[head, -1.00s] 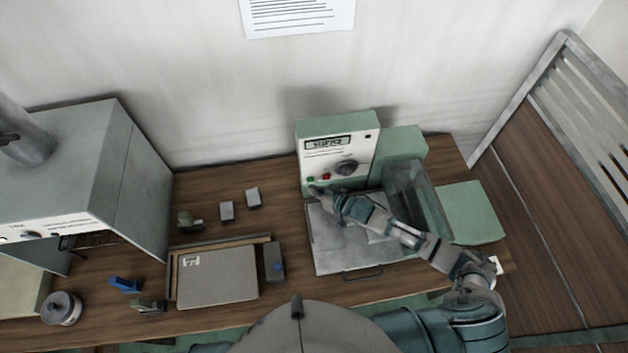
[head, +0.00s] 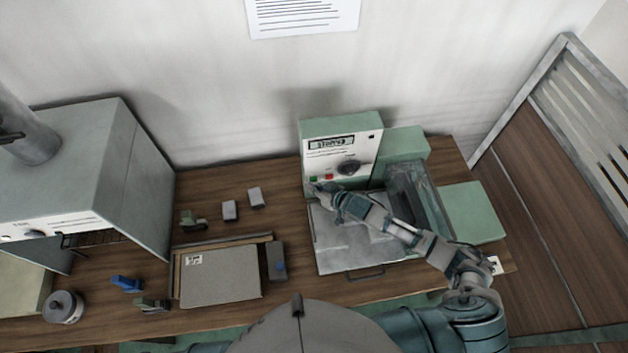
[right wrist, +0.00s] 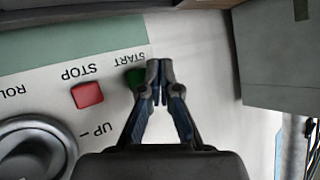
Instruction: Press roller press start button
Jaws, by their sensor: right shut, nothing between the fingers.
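The roller press has a pale control panel (head: 341,154) with a lit display (head: 331,142) that seems to read "STOPPED". The green start button (head: 313,178) is at the panel's lower left. It also shows in the right wrist view (right wrist: 134,78), partly hidden by a finger. The red stop button (right wrist: 87,95) and a dark dial (right wrist: 32,150) are beside it. My right gripper (right wrist: 158,72) is shut and empty, its fingertips at the start button's edge; I cannot tell whether they touch it. In the head view this gripper (head: 317,188) is just below the button. My left gripper is out of view.
A grey metal plate with a handle (head: 340,250) lies under my right arm. A clear-sided box (head: 432,200) and a green block (head: 473,212) stand to the right. A clipboard-like tray (head: 220,275), small blocks and a grey oven (head: 90,150) are at left.

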